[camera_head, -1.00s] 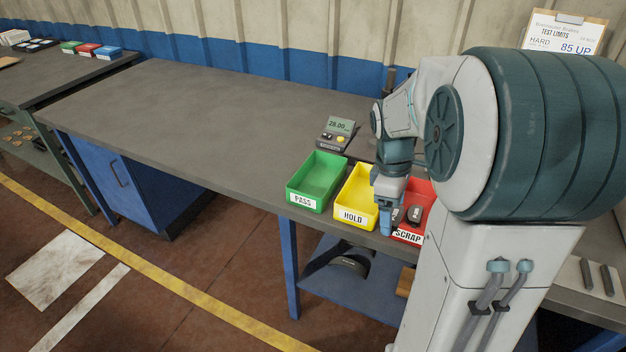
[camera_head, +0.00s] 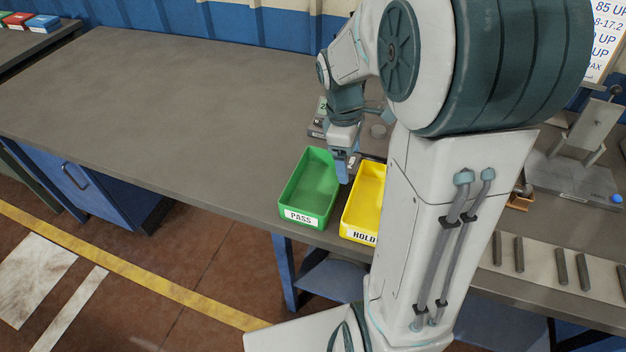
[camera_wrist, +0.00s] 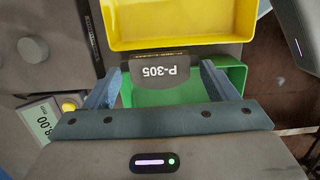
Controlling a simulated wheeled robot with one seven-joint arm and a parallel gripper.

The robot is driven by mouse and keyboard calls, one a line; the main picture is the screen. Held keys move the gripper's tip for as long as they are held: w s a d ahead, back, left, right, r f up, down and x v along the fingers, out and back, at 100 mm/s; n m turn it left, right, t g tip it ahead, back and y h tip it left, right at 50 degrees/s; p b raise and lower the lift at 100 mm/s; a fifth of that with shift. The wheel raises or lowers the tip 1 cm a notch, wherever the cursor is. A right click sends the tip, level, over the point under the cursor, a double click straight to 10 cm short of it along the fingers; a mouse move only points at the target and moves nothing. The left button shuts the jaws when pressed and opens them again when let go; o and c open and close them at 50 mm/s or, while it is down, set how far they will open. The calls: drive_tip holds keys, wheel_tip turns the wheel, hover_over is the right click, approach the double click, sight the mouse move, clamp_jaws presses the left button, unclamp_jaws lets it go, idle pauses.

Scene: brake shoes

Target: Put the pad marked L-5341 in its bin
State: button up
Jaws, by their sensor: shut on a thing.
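My gripper (camera_wrist: 160,76) is shut on a dark grey pad (camera_wrist: 160,68) whose white marking reads P-305, upside down in the wrist view. In the head view, my gripper (camera_head: 344,172) is at the inner edge between the green PASS bin (camera_head: 289,190) and the yellow HOLD bin (camera_head: 351,216). In the wrist view, the green bin (camera_wrist: 238,75) is behind the pad and fingers, and the yellow bin (camera_wrist: 180,43) is above them. The pad is above the bins, not resting in one. My arm hides the SCRAP bin.
A gauge with a display (camera_wrist: 38,122) and yellow button stands behind the bins. A test fixture (camera_head: 570,160) and several dark bars (camera_head: 518,253) lie to the right of my arm. The left of the bench (camera_head: 150,110) is clear.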

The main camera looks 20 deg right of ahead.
hover_over(316, 193)
wheel_tip(316, 193, down, 4)
drive_tip(key=shift+w+a+f, duration=0.1)
drive_tip(key=shift+f, duration=0.1)
drive_tip(key=shift+a+f, duration=0.1)
drive_tip(key=shift+f, duration=1.95)
drive_tip(key=shift+f+b, duration=0.2)
drive_tip(key=shift+b, duration=0.15)
drive_tip(key=o, duration=1.1)
drive_tip(key=shift+c, duration=0.2)
drive_tip(key=shift+r, duration=0.1)
